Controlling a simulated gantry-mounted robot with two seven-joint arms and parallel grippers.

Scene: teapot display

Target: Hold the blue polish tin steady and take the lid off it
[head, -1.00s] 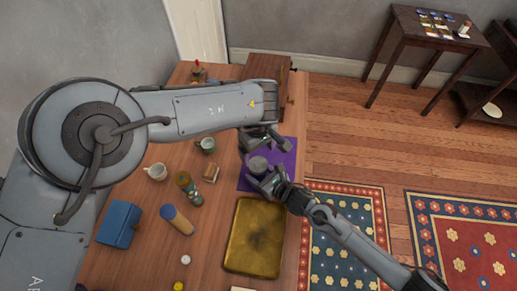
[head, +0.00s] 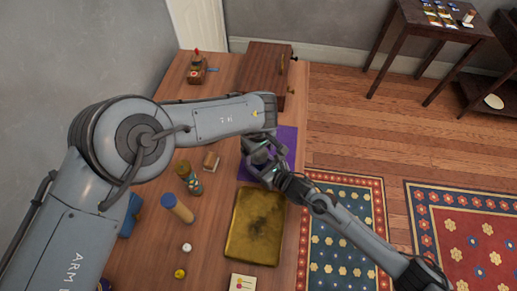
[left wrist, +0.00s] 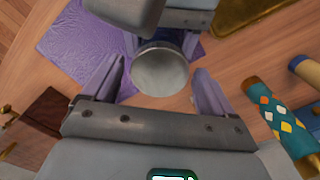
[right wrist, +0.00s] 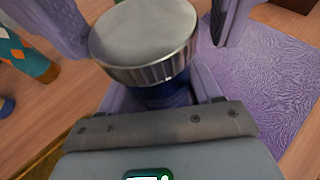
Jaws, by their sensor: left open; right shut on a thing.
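The blue polish tin shows in the right wrist view, with a blue body (right wrist: 160,97) under a round silver lid (right wrist: 145,35) that has a ribbed rim. My right gripper (head: 268,172) is shut on the blue body, below the lid. My left gripper (head: 260,147) is open, its fingers on either side of the lid. In the left wrist view the lid (left wrist: 160,70) lies between those spread fingers, with a gap on each side. The lid is on the tin. In the head view the grippers mostly hide the tin.
A purple cloth (head: 287,145) lies beneath the grippers. A brass tray (head: 255,226) is in front of it. A wooden box (head: 265,68) is at the back.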

